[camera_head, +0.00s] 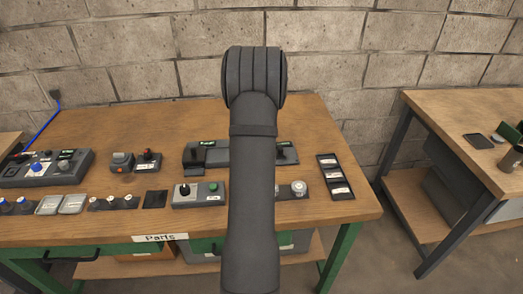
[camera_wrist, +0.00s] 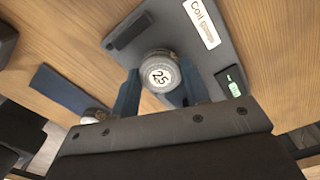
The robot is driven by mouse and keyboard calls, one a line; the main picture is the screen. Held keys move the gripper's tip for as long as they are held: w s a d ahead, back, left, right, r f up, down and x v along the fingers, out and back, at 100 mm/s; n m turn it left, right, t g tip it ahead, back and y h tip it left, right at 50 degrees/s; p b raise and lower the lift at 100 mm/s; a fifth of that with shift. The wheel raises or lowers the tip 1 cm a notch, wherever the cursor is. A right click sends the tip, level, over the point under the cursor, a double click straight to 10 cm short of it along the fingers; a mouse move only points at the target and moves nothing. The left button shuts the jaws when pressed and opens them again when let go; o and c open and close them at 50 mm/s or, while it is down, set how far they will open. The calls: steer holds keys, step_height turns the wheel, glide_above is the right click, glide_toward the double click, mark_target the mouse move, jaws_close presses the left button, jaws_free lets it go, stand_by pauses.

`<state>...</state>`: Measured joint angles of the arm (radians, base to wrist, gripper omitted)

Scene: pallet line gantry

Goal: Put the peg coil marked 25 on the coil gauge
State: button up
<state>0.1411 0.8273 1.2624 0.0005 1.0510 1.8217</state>
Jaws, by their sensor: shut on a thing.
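In the wrist view, my gripper (camera_wrist: 160,92) is shut on a round, pale-topped peg coil marked 25 (camera_wrist: 159,73), with one dark finger on each side. The coil's marked top faces the camera. Behind it lies a grey plate with a white label reading "Coil" (camera_wrist: 200,22), which looks like the coil gauge (camera_wrist: 222,50). A small green display is at its right. I cannot tell whether the coil touches the plate. In the head view, my arm hides the gripper and the held coil, and covers the middle of a long dark-grey unit (camera_head: 221,155).
Another round-topped piece (camera_wrist: 95,115) shows by the left finger in the wrist view; in the head view a silver one (camera_head: 298,188) stands right of my arm. A dark labelled tray (camera_head: 336,190) is farther right.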

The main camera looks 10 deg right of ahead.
steer(key=shift+f, duration=0.4)
steer(key=shift+f, duration=0.15)
steer(key=o, duration=1)
steer(key=shift+o, duration=0.2)
step_height(320, 180, up, 12)
